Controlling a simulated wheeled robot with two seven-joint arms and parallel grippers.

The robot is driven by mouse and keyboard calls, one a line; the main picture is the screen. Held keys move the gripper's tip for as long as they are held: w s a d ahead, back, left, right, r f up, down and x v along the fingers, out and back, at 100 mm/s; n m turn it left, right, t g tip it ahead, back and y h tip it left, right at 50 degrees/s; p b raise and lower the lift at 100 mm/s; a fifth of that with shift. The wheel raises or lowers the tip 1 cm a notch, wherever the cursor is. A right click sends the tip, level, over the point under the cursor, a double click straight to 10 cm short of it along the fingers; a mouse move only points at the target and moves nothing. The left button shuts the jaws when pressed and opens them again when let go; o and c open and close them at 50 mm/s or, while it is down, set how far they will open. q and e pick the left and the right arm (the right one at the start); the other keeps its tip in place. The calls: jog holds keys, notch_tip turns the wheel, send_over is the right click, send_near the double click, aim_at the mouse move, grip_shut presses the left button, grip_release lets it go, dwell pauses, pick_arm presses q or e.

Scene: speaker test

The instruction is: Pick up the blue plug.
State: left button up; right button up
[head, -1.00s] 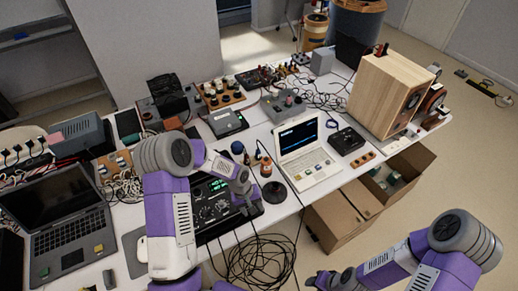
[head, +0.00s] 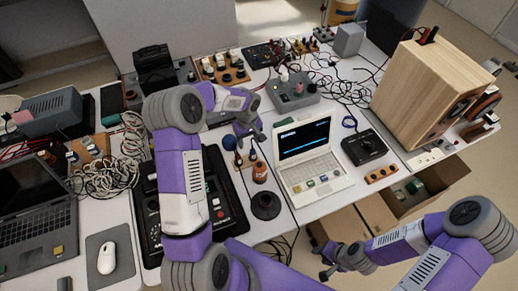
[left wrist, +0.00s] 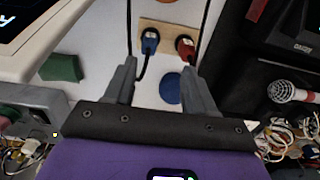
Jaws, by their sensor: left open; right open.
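The blue plug (left wrist: 150,41) sits upright on a small wooden block, beside a red plug (left wrist: 185,46), with a dark cable running from it. In the head view the blue plug (head: 238,159) is small, just below my left gripper (head: 251,137). In the left wrist view my left gripper (left wrist: 160,73) is open and empty, its fingers pointing toward the wooden block. The blue plug lies ahead of the gap between the fingertips, apart from them. My right gripper (head: 325,262) is open and empty, low, near the cardboard boxes.
A white laptop (head: 304,150) stands right of the plugs. A blue disc (left wrist: 170,88) lies near the gripper. A black instrument is left; a wooden speaker (head: 420,85) stands at right.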

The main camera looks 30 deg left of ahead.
aim_at(253, 150)
pick_arm(q)
jog(key=f, duration=0.1)
jog(key=w+f+b, duration=0.1)
jog(key=f, duration=0.1)
jog(key=shift+w, duration=0.3)
jog(key=shift+s+d+f, duration=0.1)
jog(key=shift+s+f, duration=0.1)
jog(key=shift+f, duration=0.45)
jog(key=f, duration=0.3)
jog(key=f+b, duration=0.1)
jog(key=f, duration=0.1)
jog(key=shift+w+d, duration=0.15)
jog(key=shift+d, duration=0.2)
pick_arm(e)
jog(key=f, duration=0.1)
jog(key=w+f, duration=0.1)
jog(key=shift+w+f, duration=0.25)
jog(key=shift+f, duration=0.1)
pick_arm(q)
jog(key=shift+c, duration=0.4)
grip_shut()
